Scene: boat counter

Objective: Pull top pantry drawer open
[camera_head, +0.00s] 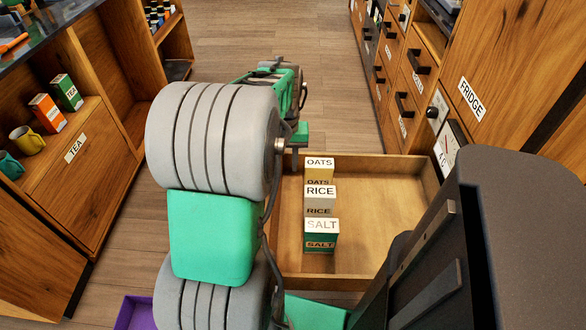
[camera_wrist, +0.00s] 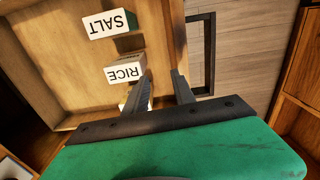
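The pantry drawer (camera_head: 385,205) is a wooden box that stands pulled well out at the right of the head view. It holds boxes labelled OATS (camera_head: 319,163), RICE (camera_head: 320,192) and SALT (camera_head: 321,226). In the wrist view, the drawer floor (camera_wrist: 60,68) shows at the left, with the drawer's black handle (camera_wrist: 207,50) outside its front panel. My gripper (camera_wrist: 161,73) is open, its two fingers apart at the drawer's front edge, the left one beside the RICE box. Whether they touch the edge is unclear. My arm hides the drawer front in the head view.
Wooden drawers with black handles (camera_head: 418,62) and a panel labelled FRIDGE (camera_head: 500,80) line the right side. Open wood floor (camera_head: 270,35) lies beyond. A purple object (camera_head: 133,314) is at the lower left.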

